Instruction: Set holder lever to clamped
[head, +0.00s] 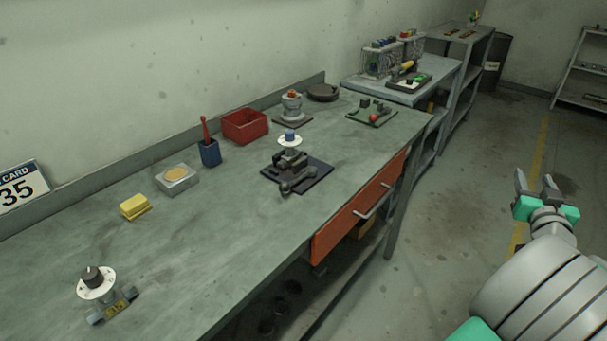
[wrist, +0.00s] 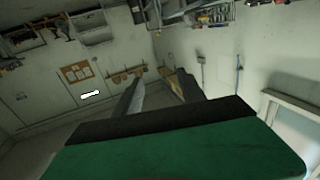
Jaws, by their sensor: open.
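A holder (head: 290,163) on a dark base plate (head: 318,172) stands on the workbench in the head view. A part with a white disc and blue top (head: 290,138) stands up at the holder. A grey lever-like arm with a rounded end (head: 298,184) lies low along the front of the plate; its exact setting is too small to tell. My gripper (head: 534,178) is raised over the floor at the right, well apart from the bench. It is open and empty. In the wrist view its two fingers (wrist: 156,80) are spread, with only the room behind them.
On the workbench (head: 230,220) stand a dial unit (head: 96,283), a yellow block (head: 135,206), a grey box (head: 177,179), a blue cup (head: 209,153), a red bin (head: 245,125) and a green board (head: 371,114). An orange drawer (head: 350,215) fronts the bench. Floor between bench and arm is clear.

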